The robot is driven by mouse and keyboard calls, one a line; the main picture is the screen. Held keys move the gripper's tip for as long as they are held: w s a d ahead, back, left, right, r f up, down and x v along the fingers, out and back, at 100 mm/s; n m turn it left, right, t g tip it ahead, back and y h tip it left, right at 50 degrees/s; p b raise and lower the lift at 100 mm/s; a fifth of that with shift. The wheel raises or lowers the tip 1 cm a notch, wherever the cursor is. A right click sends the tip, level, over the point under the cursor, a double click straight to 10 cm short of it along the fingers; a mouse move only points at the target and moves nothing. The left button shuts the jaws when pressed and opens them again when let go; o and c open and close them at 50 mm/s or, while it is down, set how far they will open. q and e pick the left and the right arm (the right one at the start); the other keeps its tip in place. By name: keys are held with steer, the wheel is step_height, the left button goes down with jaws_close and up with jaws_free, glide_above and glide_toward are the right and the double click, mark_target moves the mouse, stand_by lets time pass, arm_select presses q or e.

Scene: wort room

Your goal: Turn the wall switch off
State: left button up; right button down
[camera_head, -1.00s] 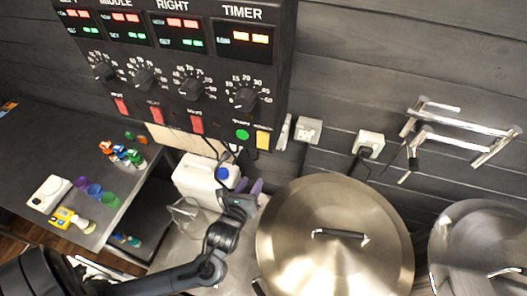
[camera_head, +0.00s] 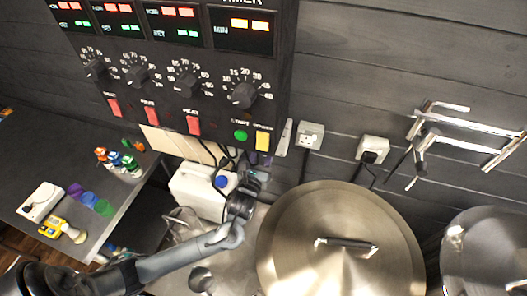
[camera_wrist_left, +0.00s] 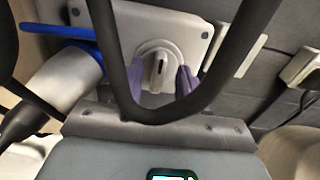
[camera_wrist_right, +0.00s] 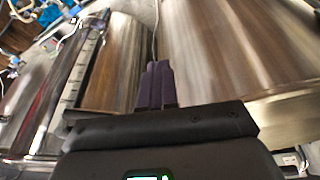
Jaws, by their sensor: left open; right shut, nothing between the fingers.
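The wall switch (camera_wrist_left: 158,62) shows in the left wrist view as a round light-grey rotary knob on a grey plate, with its dark-slotted grip near upright in the picture. My left gripper (camera_wrist_left: 165,80) is open, its purple fingers at either side of the knob's lower part. I cannot tell whether they touch it. Dark cables loop across the view in front of the plate. In the head view, my left gripper (camera_head: 262,162) is just below the control panel, and the switch is hidden there. My right gripper (camera_wrist_right: 155,85) is shut and empty, seen only in its wrist view.
The control panel (camera_head: 180,85) overhangs the left gripper. A white jug (camera_head: 198,190) with a blue cap stands beside it. A dark table (camera_head: 60,160) is at left.

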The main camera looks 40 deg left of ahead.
arm_select(q)
steer(key=shift+w+a, duration=0.25)
steer(key=shift+w, duration=0.45)
jaws_close()
